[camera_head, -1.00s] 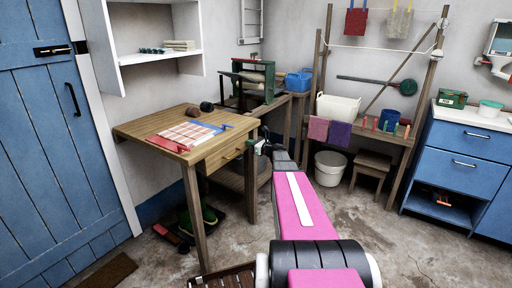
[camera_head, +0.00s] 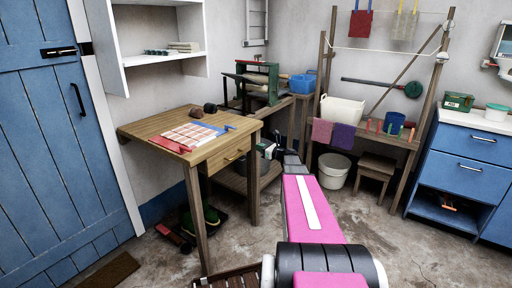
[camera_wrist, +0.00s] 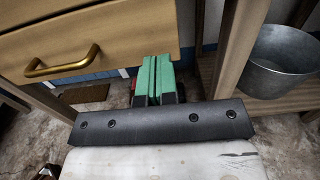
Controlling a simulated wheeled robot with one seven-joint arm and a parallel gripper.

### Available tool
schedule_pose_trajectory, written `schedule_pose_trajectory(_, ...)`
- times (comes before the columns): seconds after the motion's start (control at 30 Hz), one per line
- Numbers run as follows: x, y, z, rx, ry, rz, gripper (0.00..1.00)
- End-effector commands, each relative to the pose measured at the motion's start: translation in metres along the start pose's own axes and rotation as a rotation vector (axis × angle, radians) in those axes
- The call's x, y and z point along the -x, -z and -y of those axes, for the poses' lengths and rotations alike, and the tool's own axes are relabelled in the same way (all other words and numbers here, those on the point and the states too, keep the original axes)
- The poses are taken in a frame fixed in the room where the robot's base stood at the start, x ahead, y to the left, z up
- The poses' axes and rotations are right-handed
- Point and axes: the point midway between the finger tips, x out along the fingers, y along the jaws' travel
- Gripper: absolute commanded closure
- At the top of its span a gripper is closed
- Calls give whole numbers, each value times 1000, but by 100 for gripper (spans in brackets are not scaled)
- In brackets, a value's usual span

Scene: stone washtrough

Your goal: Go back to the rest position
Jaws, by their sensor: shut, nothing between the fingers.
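My gripper is shut and empty, its two green fingers together in the wrist view (camera_wrist: 153,80). In that view it is in front of the wooden table's drawer (camera_wrist: 85,40), to the right of the brass handle (camera_wrist: 62,65).
The wooden table (camera_head: 150,128) holds a checked cloth (camera_head: 192,134) and a dark round thing (camera_head: 210,108). A metal bucket (camera_wrist: 275,60) stands to the gripper's right on a low shelf. A white bucket (camera_head: 333,170) and stool (camera_head: 375,167) stand ahead right. Open floor lies at right.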

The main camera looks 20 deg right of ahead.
Motion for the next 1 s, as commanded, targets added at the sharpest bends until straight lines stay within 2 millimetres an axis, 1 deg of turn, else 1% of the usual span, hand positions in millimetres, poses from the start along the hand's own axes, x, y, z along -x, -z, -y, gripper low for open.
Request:
schedule_pose_trajectory(0.03, 14, 0, -2, 0, 3, 0, 100)
schedule_pose_trajectory(0.1, 29, 0, -2, 0, 3, 0, 100)
schedule_pose_trajectory(0.2, 49, 0, -2, 0, 3, 0, 100)
schedule_pose_trajectory(0.33, 70, 0, -1, 0, 3, -1, 100)
schedule_pose_trajectory(0.4, 77, 0, -1, 1, 1, -1, 100)
schedule_pose_trajectory(0.53, 86, 0, 0, 1, 2, -2, 100)
schedule_pose_trajectory(0.67, 89, 0, 0, 1, 1, -2, 100)
schedule_pose_trajectory(0.73, 87, 1, -4, 12, -6, -10, 100)
schedule_pose_trajectory(0.77, 86, 2, -8, 24, -13, -19, 100)
schedule_pose_trajectory(0.87, 77, 11, -30, 101, -59, -76, 100)
schedule_pose_trajectory(0.97, 65, 27, -67, 237, -144, -169, 100)
schedule_pose_trajectory(1.0, 61, 35, -84, 307, -189, -212, 100)
